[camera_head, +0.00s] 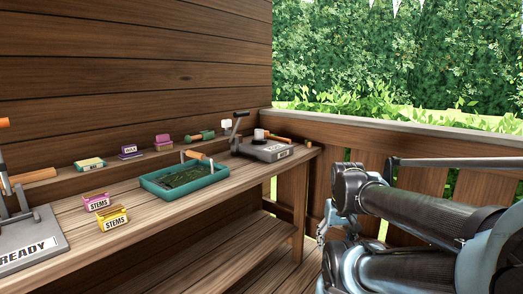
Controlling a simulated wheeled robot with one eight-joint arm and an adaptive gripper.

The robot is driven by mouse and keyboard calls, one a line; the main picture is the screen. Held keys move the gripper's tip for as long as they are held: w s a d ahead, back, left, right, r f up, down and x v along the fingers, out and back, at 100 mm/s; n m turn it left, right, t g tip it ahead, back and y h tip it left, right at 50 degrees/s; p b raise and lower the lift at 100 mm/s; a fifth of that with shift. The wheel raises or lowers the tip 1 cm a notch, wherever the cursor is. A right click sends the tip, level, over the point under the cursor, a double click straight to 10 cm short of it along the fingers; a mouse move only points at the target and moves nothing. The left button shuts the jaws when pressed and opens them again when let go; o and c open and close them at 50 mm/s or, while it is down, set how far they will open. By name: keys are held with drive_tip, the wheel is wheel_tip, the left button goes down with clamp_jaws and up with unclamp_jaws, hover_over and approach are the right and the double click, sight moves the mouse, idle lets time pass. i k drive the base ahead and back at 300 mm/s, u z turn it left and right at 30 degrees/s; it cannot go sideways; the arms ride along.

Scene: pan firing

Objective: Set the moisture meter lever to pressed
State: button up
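Two devices with levers stand on the wooden bench, and I cannot tell for sure which is the moisture meter. One, at the far right end, has a grey base (268,150) with a small label, a raised dark lever with a pale tip (237,122), and an orange handle (279,138). The other, cut off at the left edge, has a grey base marked READY (30,241), a dark upright and orange handles (34,176). My arm fills the lower right, apart from both devices. I cannot make out my gripper's fingers.
A green tray (158,188) with dark green contents and an orange-handled tool stands mid-bench. Yellow and pink STEMS boxes (112,223) sit before it. Small boxes, including a purple one (130,151), and a green tool (200,136) lie on the back ledge. A wooden railing (400,136) runs behind my arm.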

sight(240, 115)
drive_tip(key=k, duration=1.3)
drive_tip(key=u, duration=0.4)
drive_tip(key=i, duration=1.75)
drive_tip(key=z, duration=0.35)
